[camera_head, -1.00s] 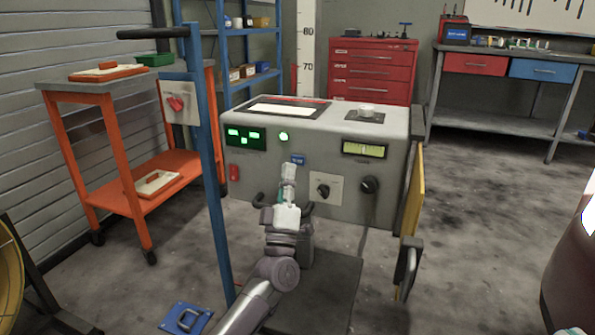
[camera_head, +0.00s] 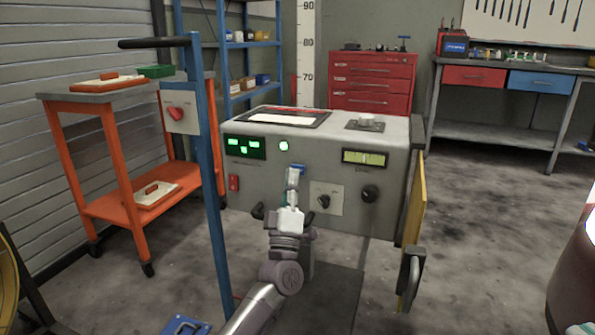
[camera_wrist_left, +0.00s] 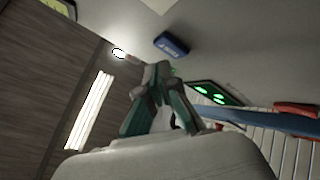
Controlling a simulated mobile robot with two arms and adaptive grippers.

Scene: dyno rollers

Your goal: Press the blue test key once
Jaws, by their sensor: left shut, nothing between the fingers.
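The blue test key (camera_head: 298,167) is a small block on the front of the grey console (camera_head: 315,160), below the round green lamp (camera_head: 284,146). My left gripper (camera_head: 293,173) is shut and empty, its tips just in front of the key and hiding its lower part. In the left wrist view the blue key (camera_wrist_left: 171,45) lies just beyond the closed fingertips (camera_wrist_left: 157,70), with a small gap in the picture. I cannot tell contact for certain. My right gripper is not in view.
The console also has a green display (camera_head: 245,147), a yellow meter (camera_head: 365,157), a red switch (camera_head: 233,183) and two black knobs. A blue post (camera_head: 210,170) stands left of my arm. An orange cart (camera_head: 110,170) stands further left. Open floor lies to the right.

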